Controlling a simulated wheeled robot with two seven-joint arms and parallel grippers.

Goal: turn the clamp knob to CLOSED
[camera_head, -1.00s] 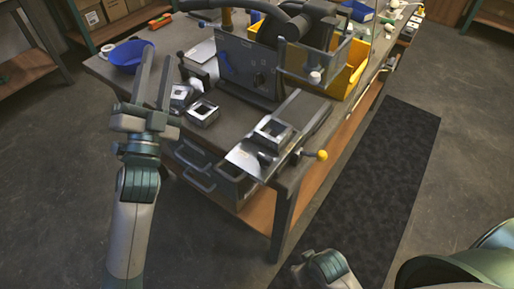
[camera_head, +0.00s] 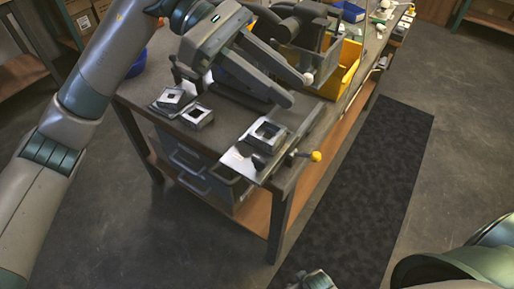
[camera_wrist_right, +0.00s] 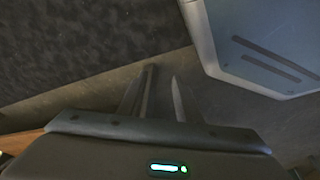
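A metal fixture plate (camera_head: 246,158) with a square block (camera_head: 267,135) sits at the near corner of the workbench in the head view. A short dark bar ending in a yellow ball knob (camera_head: 316,156) sticks out from its right side; I take it for the clamp knob. Any OPEN or CLOSED marking is too small to read. My left gripper (camera_head: 298,90) is open and empty above the bench, with its fingertips up and left of the yellow knob in the picture. My right gripper (camera_wrist_right: 163,75) is open and empty, over the floor, away from the bench.
Two small square-holed blocks (camera_head: 197,115) lie left of the fixture. A grey machine housing and a yellow bin (camera_head: 345,65) stand behind it, close to my left gripper. A dark floor mat (camera_head: 375,180) runs along the bench's right side.

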